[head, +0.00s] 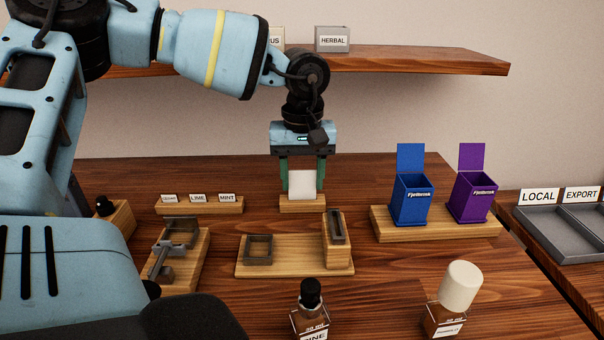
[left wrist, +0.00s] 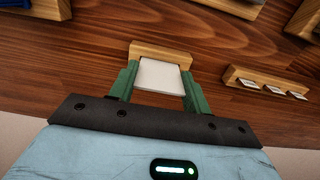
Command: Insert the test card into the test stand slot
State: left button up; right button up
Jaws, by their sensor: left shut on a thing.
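My left gripper (head: 303,180) points down at the back middle of the table, its green fingers shut on a blank white test card (head: 302,184). The card is upright, with its lower edge at the top of a small wooden block (head: 302,206), which looks like the test stand. In the left wrist view the card (left wrist: 160,75) lies between the two fingers, and its far edge meets the wooden block (left wrist: 162,49). I cannot tell whether the card's edge is inside a slot or only touching or just above the block. My right gripper is not in view.
A label holder (head: 199,206) stands left of the block. A two-part wooden stand (head: 295,270) is in front. Blue (head: 411,200) and purple (head: 472,197) boxes stand at right. Two bottles (head: 311,318) (head: 448,315) are near the front. A shelf (head: 430,62) hangs behind.

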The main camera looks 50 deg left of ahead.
pick_arm(q)
jog(key=shift+r+p, duration=0.95)
jog(key=shift+r, duration=1.2)
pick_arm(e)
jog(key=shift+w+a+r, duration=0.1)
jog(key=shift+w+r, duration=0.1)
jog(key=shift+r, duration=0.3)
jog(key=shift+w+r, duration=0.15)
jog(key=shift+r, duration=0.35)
pick_arm(q)
jog(key=shift+d, duration=0.1)
